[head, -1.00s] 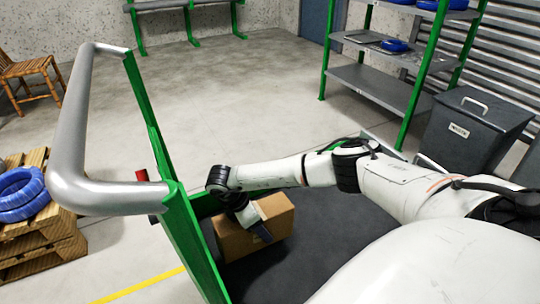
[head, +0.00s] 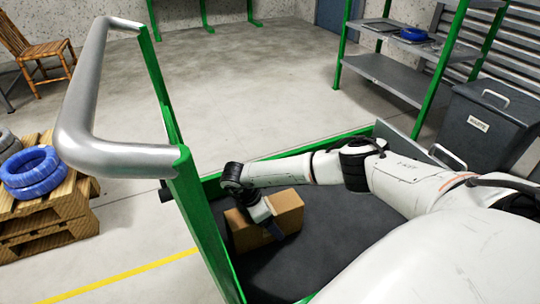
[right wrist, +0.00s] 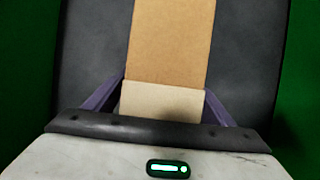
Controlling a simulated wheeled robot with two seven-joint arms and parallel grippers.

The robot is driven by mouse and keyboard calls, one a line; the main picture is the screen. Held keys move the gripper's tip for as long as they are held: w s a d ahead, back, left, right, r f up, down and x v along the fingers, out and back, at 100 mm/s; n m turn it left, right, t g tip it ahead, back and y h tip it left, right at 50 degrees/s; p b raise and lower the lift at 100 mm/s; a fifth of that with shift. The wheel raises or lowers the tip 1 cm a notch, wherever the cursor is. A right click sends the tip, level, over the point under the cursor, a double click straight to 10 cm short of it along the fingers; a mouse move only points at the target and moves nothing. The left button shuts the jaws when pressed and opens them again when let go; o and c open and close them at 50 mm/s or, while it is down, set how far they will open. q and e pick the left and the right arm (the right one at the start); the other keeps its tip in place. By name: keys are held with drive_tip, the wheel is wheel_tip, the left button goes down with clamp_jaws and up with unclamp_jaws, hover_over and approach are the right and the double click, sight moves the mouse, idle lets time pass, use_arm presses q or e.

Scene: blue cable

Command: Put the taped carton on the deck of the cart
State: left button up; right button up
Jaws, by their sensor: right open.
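The brown carton (head: 287,208) rests on the dark deck (head: 330,235) of the green-framed cart, close to its handle end. My right gripper (head: 270,222) reaches down over the carton in the head view. In the right wrist view, its two purple fingers (right wrist: 164,88) stand apart, one on each side of the carton (right wrist: 170,45). A paler band crosses the carton's near end there; I cannot tell whether it is tape or an end face. Finger contact is not clear. My left gripper is not in view.
The cart's grey handle (head: 75,140) rises at the left on a green upright (head: 200,215). A wooden pallet stack with a blue cable coil (head: 32,172) stands left of it. A grey bin (head: 487,125) and green-framed shelves (head: 395,75) stand at the right.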

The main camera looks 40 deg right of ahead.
drive_tip(key=shift+a+r, duration=0.1)
drive_tip(key=shift+r, duration=0.2)
use_arm(q)
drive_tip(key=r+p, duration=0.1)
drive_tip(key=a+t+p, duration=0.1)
drive_tip(key=p, duration=0.1)
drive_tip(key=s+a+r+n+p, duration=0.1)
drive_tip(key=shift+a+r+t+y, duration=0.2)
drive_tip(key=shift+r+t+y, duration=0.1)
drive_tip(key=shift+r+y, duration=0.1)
use_arm(e)
drive_tip(key=v, duration=1.1)
drive_tip(key=shift+r, duration=0.25)
